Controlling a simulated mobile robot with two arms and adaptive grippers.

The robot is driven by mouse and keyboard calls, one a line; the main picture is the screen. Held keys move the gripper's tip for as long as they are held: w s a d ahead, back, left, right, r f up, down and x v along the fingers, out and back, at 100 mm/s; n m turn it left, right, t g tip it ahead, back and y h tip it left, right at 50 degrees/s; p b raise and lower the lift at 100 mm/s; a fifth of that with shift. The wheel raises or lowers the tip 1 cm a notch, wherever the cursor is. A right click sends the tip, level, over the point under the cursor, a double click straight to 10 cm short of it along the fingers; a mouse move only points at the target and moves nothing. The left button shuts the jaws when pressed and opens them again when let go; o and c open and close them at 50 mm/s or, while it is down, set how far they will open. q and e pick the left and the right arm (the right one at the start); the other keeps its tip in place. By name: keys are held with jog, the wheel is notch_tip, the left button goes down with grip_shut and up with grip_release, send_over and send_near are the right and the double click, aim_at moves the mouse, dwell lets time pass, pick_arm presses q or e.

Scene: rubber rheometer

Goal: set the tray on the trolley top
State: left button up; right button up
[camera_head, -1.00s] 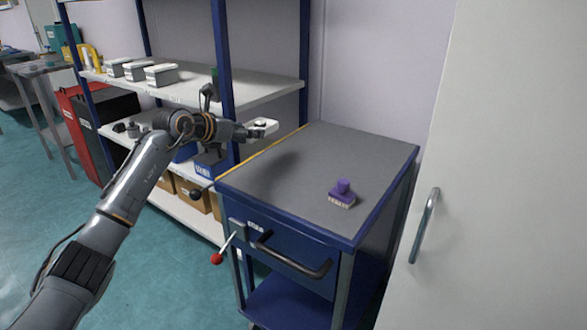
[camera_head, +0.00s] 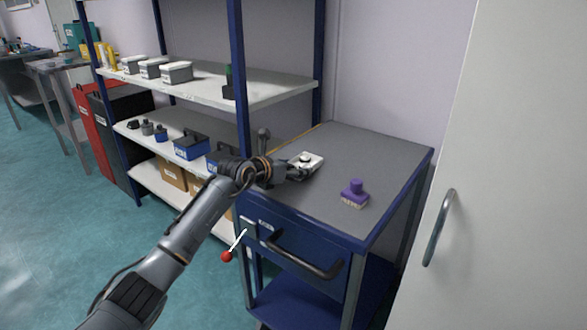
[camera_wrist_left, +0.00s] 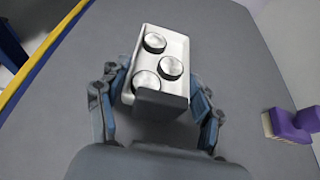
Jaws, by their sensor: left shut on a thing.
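The tray (camera_wrist_left: 178,45) is small and white, with several round dark-rimmed pieces in it and a dark end part facing my palm. In the head view the tray (camera_head: 310,160) is low over the grey trolley top (camera_head: 350,150), at its left side. My left gripper (camera_head: 294,171) is shut on the tray. In the left wrist view its fingers (camera_wrist_left: 155,105) lie on both sides of the tray's near end. I cannot tell whether the tray's underside touches the top. My right gripper is not in view.
A purple-handled brush (camera_head: 354,193) stands on the trolley top, to the right of the tray. A shelf rack (camera_head: 270,95) with boxes stands behind on the left. A white cabinet door (camera_head: 500,150) closes off the right. The top's back half is clear.

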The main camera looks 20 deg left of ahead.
pick_arm(q)
jog(key=o, duration=1.2)
jog(key=shift+o, duration=0.2)
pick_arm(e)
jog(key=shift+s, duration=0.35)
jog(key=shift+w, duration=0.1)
pick_arm(q)
jog(key=shift+s+r, duration=0.1)
jog(key=shift+r, duration=0.05)
jog(key=shift+s+a+r, duration=0.1)
jog(key=shift+s+a, duration=0.05)
jog(key=shift+s, duration=0.15)
jog(key=v, duration=1)
jog(key=shift+s+a+p, duration=0.1)
jog(key=shift+s+p, duration=0.05)
jog(key=shift+p, duration=0.2)
jog(key=shift+s+a+r, duration=0.1)
jog(key=shift+s+r, duration=0.2)
jog(key=shift+s, duration=0.1)
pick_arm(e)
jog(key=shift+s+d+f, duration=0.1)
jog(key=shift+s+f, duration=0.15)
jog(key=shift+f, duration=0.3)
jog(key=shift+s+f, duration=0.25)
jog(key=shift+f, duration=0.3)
